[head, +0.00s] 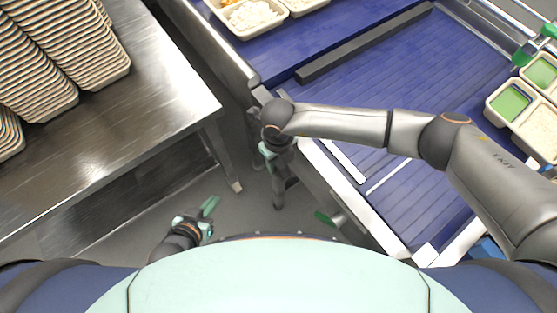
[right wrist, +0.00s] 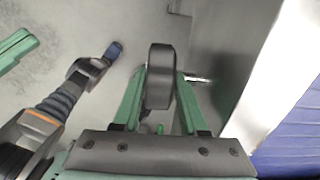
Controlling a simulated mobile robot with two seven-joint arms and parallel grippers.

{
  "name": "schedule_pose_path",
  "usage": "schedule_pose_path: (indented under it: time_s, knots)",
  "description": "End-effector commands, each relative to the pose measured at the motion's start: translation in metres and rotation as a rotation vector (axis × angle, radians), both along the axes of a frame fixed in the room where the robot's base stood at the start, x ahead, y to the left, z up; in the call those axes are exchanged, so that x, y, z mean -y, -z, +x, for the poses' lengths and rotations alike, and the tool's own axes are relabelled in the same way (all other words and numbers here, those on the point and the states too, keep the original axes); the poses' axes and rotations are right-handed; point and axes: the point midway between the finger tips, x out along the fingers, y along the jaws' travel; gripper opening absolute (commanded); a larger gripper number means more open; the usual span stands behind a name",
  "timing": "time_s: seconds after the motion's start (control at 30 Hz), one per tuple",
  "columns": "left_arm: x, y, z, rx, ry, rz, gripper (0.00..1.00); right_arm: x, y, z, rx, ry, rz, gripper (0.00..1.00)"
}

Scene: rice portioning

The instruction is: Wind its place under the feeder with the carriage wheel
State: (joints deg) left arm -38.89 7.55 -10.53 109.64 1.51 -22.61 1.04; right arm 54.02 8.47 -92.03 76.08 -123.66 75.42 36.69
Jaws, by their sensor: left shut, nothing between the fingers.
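In the right wrist view, the green fingers of my right gripper (right wrist: 160,78) lie along both sides of a dark grey rounded grip (right wrist: 160,56), seemingly the handle of the carriage wheel. They close in against it, with no clear gap. The rest of the wheel cannot be made out. In the head view my right arm reaches down beside the belt's edge, and its fingers are hidden. My left gripper (head: 208,208) is shut and empty, low over the floor at the lower left. The feeder is not recognisable in these views.
A blue conveyor belt (head: 390,90) with a metal edge lies to the right. A steel table (head: 150,95) with stacks of beige trays (head: 55,60) is at the left. A floor gap lies between.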

Motion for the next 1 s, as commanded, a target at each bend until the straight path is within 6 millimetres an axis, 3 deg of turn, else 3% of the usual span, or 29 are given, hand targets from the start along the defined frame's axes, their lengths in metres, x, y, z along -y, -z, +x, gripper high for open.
schedule_pose_path:
  time_s: [0.03,0.37,0.67,1.0]
  knots:
    - [0.0,0.0,0.0,0.0,0.0,0.0,0.0,0.0,0.0,0.0,0.0,0.0,0.0,0.35]
    - [0.0,0.0,0.0,0.0,0.001,-0.001,0.0,0.0,0.0,0.0,0.0,0.0,0.0,0.0]
    - [0.0,0.006,0.0,0.001,0.001,-0.001,0.0,-0.001,0.002,0.002,-0.015,0.001,-0.015,0.0]
    - [0.0,0.059,0.0,0.002,0.001,-0.001,0.0,-0.004,0.009,0.006,-0.2,0.003,-0.153,0.0]
